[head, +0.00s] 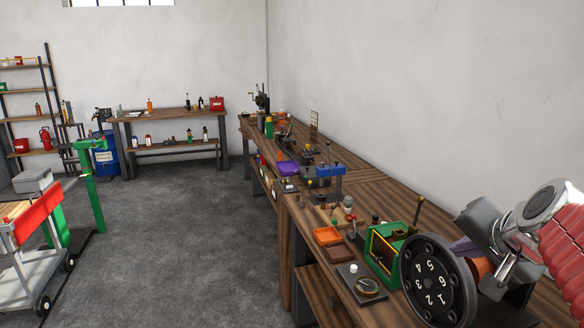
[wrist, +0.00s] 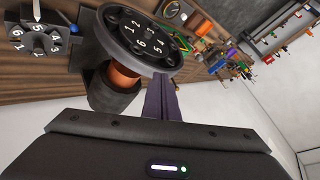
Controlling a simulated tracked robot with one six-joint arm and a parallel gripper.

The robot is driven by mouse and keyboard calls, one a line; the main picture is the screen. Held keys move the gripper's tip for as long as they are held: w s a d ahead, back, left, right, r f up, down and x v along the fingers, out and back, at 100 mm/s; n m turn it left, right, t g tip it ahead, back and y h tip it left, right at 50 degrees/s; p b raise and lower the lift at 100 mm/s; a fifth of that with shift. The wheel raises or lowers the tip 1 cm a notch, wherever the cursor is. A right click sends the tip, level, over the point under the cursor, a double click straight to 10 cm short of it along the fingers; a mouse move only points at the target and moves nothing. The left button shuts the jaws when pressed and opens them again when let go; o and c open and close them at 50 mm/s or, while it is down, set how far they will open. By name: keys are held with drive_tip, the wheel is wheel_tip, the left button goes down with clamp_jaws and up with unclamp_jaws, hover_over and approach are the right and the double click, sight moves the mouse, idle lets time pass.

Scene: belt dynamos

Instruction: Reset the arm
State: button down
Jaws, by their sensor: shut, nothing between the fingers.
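My gripper (wrist: 165,98) shows in the wrist view as dark purple fingers, closed together with nothing between them. In the head view, its purple fingers (head: 464,246) are partly hidden behind a black numbered disc (head: 437,282). The disc has holes round its rim and a copper-coloured cylinder (head: 481,268) behind it. In the wrist view the disc (wrist: 140,36) is just beyond and left of the fingertips, with the copper cylinder (wrist: 124,77) below it. I cannot tell whether the fingers touch the disc or the cylinder.
A long wooden workbench (head: 375,190) runs along the right wall.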

drive_tip(key=s+a+f+n+g+y, duration=0.1)
drive_tip(key=s+a+f+n+g, duration=0.3)
drive_tip(key=s+a+f+n, duration=0.6)
drive_tip(key=s+a+f, duration=0.4)
drive_tip(key=s+a, duration=0.1)
drive_tip(key=a, duration=0.2)
drive_tip(key=shift+s+n, duration=0.15)
drive_tip(key=shift+n, duration=0.25)
drive_tip(key=shift+d+f, duration=0.1)
